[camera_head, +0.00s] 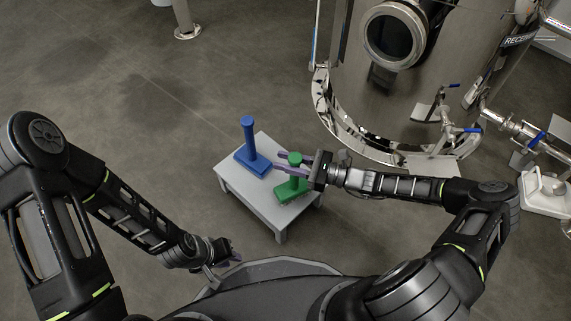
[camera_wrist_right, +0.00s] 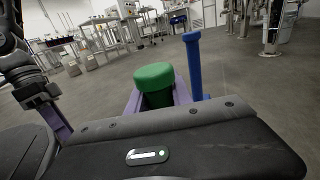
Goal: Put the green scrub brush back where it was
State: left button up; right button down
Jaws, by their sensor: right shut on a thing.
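The green scrub brush (camera_head: 291,188) stands upright at the right side of a small grey table (camera_head: 239,186). My right gripper (camera_head: 295,163) is shut on its handle from the right. In the right wrist view the green handle top (camera_wrist_right: 153,76) shows between the purple fingers. A blue scrub brush (camera_head: 249,145) stands upright on the same table, to the left and farther back; its handle also shows in the right wrist view (camera_wrist_right: 194,68). I cannot tell whether the green base touches the tabletop. My left gripper (camera_head: 232,254) is low at the left, away from the table; its fingers are too small to read.
A large shiny steel tank (camera_head: 395,110) stands behind and right of the table, with pipes and blue-handled valves (camera_head: 471,130) at its right. A white tray (camera_head: 545,192) is at the far right. The floor left of the table is clear.

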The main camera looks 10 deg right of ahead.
jog(key=shift+f, duration=0.35)
jog(key=shift+f, duration=0.15)
jog(key=c, duration=1.1)
grip_release()
jog(key=shift+c, duration=0.2)
jog(key=p+v, duration=0.2)
jog(key=v, duration=1)
